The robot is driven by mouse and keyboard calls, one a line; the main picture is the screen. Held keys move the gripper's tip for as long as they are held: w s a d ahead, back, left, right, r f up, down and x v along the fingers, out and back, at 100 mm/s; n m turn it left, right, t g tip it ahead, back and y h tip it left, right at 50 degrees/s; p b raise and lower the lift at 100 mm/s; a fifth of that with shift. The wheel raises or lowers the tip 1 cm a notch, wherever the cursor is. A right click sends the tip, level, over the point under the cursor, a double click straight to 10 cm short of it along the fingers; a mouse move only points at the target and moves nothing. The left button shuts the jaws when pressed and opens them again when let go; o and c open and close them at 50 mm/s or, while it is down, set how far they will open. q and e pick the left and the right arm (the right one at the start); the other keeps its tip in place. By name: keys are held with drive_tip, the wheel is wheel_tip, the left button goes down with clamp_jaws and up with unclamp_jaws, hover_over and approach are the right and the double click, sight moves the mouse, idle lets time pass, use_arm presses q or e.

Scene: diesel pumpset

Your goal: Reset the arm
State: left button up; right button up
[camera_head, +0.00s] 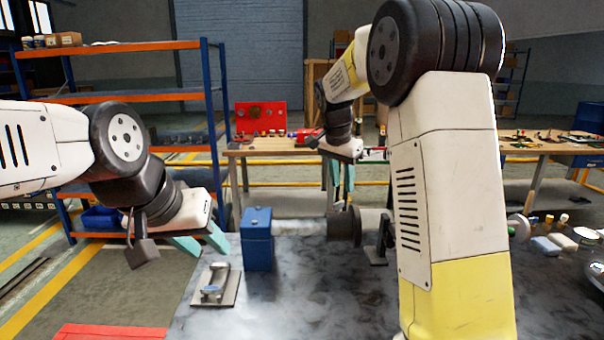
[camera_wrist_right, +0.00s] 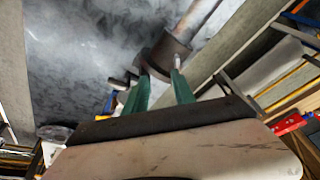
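My left gripper (camera_head: 203,246) has teal fingers spread apart. It hangs past the left edge of the dark table (camera_head: 300,310), near the blue box, with nothing seen between its fingers. My right gripper (camera_head: 340,200) points down over a dark cylinder (camera_head: 344,226) on a grey shaft. In the right wrist view its two green fingers (camera_wrist_right: 160,85) stand apart, with the cylinder (camera_wrist_right: 166,55) just beyond their tips. Whether a fingertip touches the cylinder cannot be told. My right arm hides part of the table.
A blue box (camera_head: 257,240) and a plate with a metal fitting (camera_head: 216,285) stand at the table's left. A black bracket (camera_head: 379,243) is right of the cylinder. Small parts (camera_head: 546,246) lie at the right. A shelf rack (camera_head: 125,97) and workbenches stand behind.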

drive_tip(key=s+r+n+t+y, duration=0.1)
drive_tip(key=s+n, duration=0.3)
drive_tip(key=s, duration=1.1)
drive_tip(key=s+n+t+y, duration=0.2)
drive_tip(key=s+n, duration=0.3)
drive_tip(key=s, duration=1.1)
drive_tip(key=shift+d+r+n+y, duration=0.3)
drive_tip(key=shift+r+y, duration=0.1)
drive_tip(key=shift+y, duration=0.2)
